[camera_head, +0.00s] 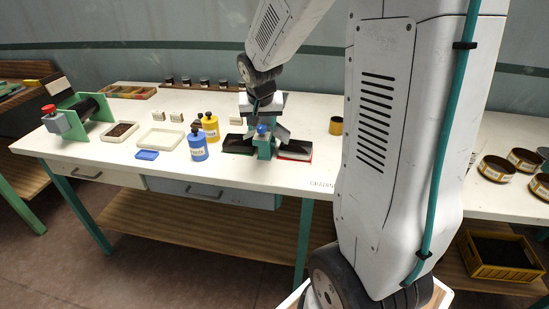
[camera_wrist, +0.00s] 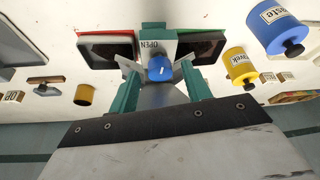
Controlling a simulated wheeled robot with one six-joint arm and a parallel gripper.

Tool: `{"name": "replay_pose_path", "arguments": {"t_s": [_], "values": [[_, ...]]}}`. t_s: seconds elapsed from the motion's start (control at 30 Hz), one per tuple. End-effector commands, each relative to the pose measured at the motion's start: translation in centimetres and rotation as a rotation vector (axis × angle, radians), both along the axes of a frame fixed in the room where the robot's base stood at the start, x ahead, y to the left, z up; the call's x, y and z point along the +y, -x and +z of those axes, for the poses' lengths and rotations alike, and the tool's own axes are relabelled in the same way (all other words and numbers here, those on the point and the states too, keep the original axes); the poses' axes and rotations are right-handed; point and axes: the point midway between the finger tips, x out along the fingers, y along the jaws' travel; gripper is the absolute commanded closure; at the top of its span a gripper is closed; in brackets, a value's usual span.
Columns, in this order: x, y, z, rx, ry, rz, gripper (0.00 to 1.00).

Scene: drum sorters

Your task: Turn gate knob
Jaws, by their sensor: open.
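The blue gate knob (camera_wrist: 160,68) shows in the wrist view between the two fingertips of my gripper (camera_wrist: 159,76). The gripper is open, with a finger on either side of the knob; whether either touches it I cannot tell. An "OPEN" label (camera_wrist: 149,44) sits by the knob on the teal gate housing (camera_wrist: 154,28). In the head view the knob (camera_head: 262,130) is directly below my gripper (camera_head: 264,120). A dark tray with a green edge (camera_head: 238,145) and one with a red edge (camera_head: 295,151) flank the gate.
Blue (camera_head: 197,142) and yellow (camera_head: 210,127) bottles stand left of the gate. A cream tray (camera_head: 160,138), a blue lid-like piece (camera_head: 147,155) and a drum device (camera_head: 82,115) are further left. A yellow cup (camera_head: 336,126) stands to the right. The bench front edge is close.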

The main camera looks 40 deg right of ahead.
Motion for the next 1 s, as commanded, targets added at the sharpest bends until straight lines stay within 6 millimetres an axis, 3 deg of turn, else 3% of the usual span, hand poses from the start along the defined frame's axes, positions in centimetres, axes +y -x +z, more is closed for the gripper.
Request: {"name": "replay_pose_path", "arguments": {"t_s": [0.07,0.43,1.0], "values": [[0.1,-0.1,0.0,0.0,0.001,-0.053,0.51],[2.0,2.2,7.4,-0.005,0.002,-0.049,0.51],[9.0,10.9,9.9,0.104,-0.018,0.176,0.51]]}}
